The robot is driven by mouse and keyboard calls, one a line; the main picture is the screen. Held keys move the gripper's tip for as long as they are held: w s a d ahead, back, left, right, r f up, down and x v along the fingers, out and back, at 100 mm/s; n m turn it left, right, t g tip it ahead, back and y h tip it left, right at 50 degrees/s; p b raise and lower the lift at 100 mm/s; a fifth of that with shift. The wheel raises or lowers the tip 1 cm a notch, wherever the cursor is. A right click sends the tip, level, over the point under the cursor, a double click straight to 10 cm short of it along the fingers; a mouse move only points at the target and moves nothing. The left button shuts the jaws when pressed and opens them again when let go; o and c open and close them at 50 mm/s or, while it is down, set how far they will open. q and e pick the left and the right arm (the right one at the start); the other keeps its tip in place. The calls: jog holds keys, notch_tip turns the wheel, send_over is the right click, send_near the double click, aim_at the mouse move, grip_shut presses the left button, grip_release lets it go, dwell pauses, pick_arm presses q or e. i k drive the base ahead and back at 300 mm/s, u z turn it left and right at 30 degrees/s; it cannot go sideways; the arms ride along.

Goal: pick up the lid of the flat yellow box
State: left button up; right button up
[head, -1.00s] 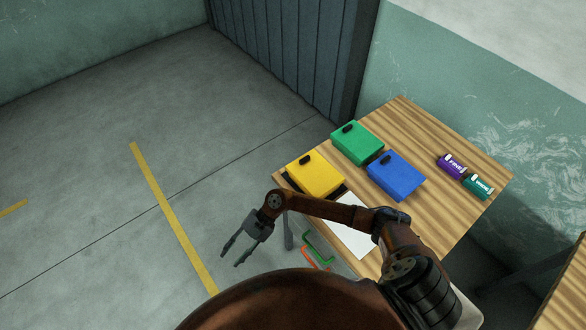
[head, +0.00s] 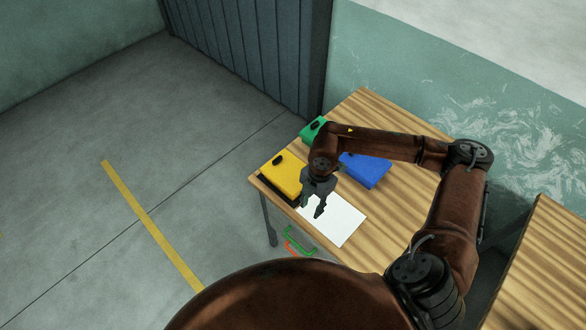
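The flat yellow box (head: 281,174) lies near the left edge of the wooden table, on a dark base or mat. Its lid has a small black handle (head: 277,160) on top. My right gripper (head: 311,211) points down just right of the yellow box, over the edge of a white sheet. Its fingers look apart with nothing between them. Whether it touches anything below cannot be told. My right arm hides part of the table behind it. My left gripper is not in view.
A green box (head: 312,129) and a blue box (head: 365,169) stand behind and to the right, partly covered by my arm. The white sheet (head: 340,221) lies flat at the table's front. A second wooden table (head: 545,265) is at the right.

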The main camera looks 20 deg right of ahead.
aim_at(284, 170)
jog(key=i, duration=0.95)
